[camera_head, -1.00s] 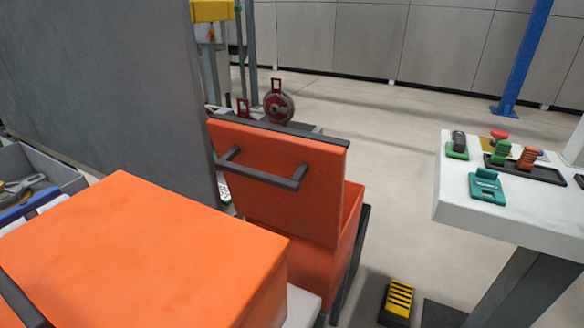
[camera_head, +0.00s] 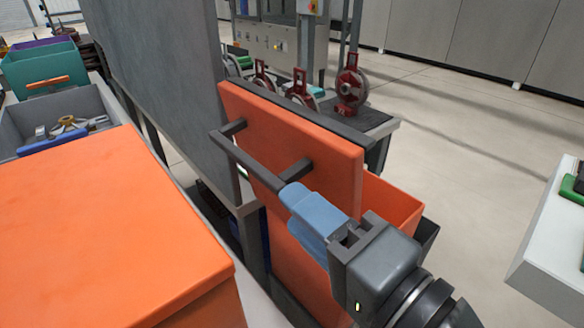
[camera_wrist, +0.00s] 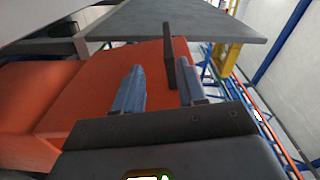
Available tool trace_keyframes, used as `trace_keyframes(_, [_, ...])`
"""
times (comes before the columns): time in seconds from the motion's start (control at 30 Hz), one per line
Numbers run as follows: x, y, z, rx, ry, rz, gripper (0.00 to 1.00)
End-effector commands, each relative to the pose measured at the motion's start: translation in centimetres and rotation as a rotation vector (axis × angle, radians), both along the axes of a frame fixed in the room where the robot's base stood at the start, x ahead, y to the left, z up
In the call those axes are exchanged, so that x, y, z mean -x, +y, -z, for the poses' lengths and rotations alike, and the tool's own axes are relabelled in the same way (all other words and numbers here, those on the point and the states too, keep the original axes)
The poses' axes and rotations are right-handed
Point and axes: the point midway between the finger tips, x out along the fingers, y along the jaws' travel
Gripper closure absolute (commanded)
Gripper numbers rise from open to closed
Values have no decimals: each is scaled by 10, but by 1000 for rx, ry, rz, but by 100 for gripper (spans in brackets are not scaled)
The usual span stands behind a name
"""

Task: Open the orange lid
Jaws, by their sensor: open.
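The orange lid (camera_head: 335,160) stands steeply tilted, with a dark strip along its top edge and a dark bar handle (camera_head: 250,165) on its near face. The orange bin (camera_head: 395,205) shows behind and to the right of the lid. My gripper (camera_head: 288,204), with blue fingers, reaches in from the lower right to the near end of the handle. In the wrist view, my gripper (camera_wrist: 159,67) is open, and the dark handle (camera_wrist: 169,55) shows between the fingers, closer to the right one. Contact cannot be told. My gripper hides the lid's lower right part.
A large orange box (camera_head: 100,225) fills the lower left. A grey panel (camera_head: 150,70) rises left of the lid. A grey tray with tools (camera_head: 75,105) lies at left. Red round parts (camera_head: 352,85) stand behind. A white table (camera_head: 550,235) is at right, with clear floor between.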

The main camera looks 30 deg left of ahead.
Motion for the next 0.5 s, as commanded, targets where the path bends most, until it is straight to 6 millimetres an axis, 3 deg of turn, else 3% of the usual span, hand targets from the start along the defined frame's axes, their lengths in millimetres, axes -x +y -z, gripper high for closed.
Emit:
trace_keyframes(0.27, [1,20,-12,-13,11,-56,60])
trace_keyframes(0.5, [-13,52,-12,-12,9,-54,60])
